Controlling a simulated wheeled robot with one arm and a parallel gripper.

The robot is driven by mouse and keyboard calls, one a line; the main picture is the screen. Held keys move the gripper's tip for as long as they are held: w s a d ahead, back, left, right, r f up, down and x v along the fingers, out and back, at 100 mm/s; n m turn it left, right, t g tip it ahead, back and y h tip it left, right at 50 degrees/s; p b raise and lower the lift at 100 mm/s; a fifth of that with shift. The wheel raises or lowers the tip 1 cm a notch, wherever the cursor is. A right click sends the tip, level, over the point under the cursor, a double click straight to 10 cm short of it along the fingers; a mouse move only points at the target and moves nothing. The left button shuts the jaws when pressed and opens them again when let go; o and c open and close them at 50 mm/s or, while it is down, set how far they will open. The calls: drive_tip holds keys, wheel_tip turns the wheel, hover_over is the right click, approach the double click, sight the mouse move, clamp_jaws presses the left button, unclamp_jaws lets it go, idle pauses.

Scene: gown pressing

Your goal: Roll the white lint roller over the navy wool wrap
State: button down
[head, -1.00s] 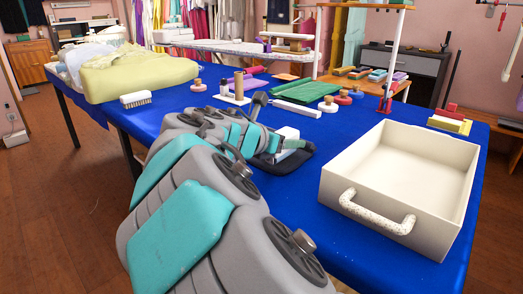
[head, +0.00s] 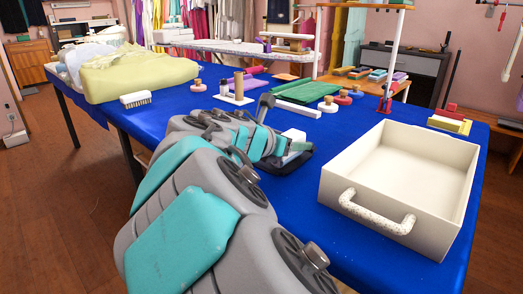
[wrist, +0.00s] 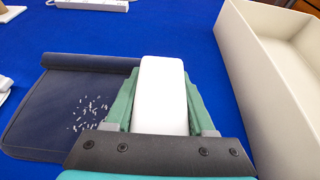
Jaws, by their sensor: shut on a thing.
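The navy wool wrap (wrist: 42,103) lies on the blue-covered table, with a patch of white lint specks near its middle. It also shows in the head view (head: 293,163), mostly hidden by my arm. My gripper (wrist: 161,100) is shut on a white block-like thing (wrist: 163,80), which appears to be the lint roller; it also shows in the head view (head: 294,135). In the wrist view the roller is in front of the wrap's right part, to the right of the specks. I cannot tell whether it touches the cloth.
A cream tray with a handle (head: 448,207) stands close on the right; its wall also shows in the wrist view (wrist: 245,85). A brush (head: 135,99), a yellow cushion-like bundle (head: 140,75), a green cloth (head: 306,92) and small bottles stand further back.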

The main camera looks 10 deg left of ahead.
drive_tip(key=shift+a, duration=0.1)
drive_tip(key=shift+w+a, duration=0.35)
drive_tip(key=shift+a, duration=0.3)
drive_tip(key=shift+w+a, duration=0.4)
drive_tip(key=shift+a, duration=0.2)
drive_tip(key=shift+w+a, duration=0.35)
drive_tip(key=shift+a, duration=0.3)
drive_tip(key=shift+w+a, duration=0.35)
drive_tip(key=shift+a, duration=0.3)
drive_tip(key=shift+w+a, duration=0.4)
drive_tip(key=shift+a, duration=0.2)
drive_tip(key=shift+w+a, duration=0.35)
drive_tip(key=shift+a, duration=0.3)
drive_tip(key=shift+a, duration=0.1)
drive_tip(key=shift+w+a+f, duration=0.1)
drive_tip(key=shift+w+a, duration=0.25)
drive_tip(key=shift+a, duration=0.2)
drive_tip(key=shift+w+a, duration=0.35)
drive_tip(key=shift+a, duration=0.3)
drive_tip(key=shift+w+a, duration=0.35)
drive_tip(key=shift+a, duration=0.25)
drive_tip(key=shift+w+a, duration=0.35)
drive_tip(key=shift+a, duration=0.3)
